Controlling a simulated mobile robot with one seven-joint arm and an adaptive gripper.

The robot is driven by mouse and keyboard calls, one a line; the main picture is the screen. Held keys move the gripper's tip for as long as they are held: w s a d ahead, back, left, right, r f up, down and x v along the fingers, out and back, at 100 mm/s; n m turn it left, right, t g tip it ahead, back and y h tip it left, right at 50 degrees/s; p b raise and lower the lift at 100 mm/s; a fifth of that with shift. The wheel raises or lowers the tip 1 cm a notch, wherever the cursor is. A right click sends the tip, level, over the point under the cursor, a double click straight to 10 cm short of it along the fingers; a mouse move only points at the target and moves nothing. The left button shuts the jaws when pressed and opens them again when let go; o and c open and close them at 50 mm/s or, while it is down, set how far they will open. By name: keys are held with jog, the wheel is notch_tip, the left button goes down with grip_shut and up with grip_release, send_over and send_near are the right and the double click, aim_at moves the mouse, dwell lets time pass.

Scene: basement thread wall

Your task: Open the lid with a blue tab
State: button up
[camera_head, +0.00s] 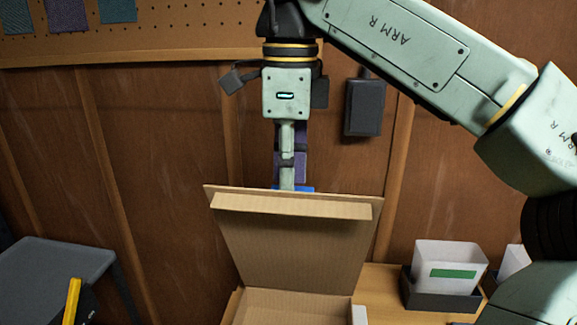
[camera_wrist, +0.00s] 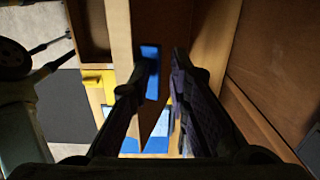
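A cardboard box (camera_head: 297,308) stands on the bench with its lid (camera_head: 295,245) raised, standing steeply and leaning back. The blue tab (camera_head: 308,189) shows as a thin strip at the lid's upper edge. My gripper (camera_head: 290,187) points down at that edge, its fingertips partly hidden behind the lid. In the wrist view the fingers are apart. The blue tab (camera_wrist: 151,72) lies by the left fingertip, with a gap to the right finger. Whether the finger touches the tab or lid, I cannot tell.
A white bin with a green label (camera_head: 450,268) sits in a dark tray on the bench at right. A grey surface (camera_head: 58,275) and a yellow object (camera_head: 72,300) are at left. A wooden wall with a dark box (camera_head: 363,107) stands behind.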

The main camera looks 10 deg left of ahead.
jog(key=o, duration=1.5)
jog(key=w+f, duration=0.2)
jog(key=f, duration=0.1)
jog(key=shift+w, duration=0.2)
jog(key=shift+s+r, duration=0.1)
jog(key=shift+r, duration=0.2)
jog(key=shift+c, duration=0.9)
jog(key=shift+c, duration=0.4)
jog(key=c, duration=0.8)
jog(key=shift+p, duration=0.3)
jog(key=shift+c, duration=0.2)
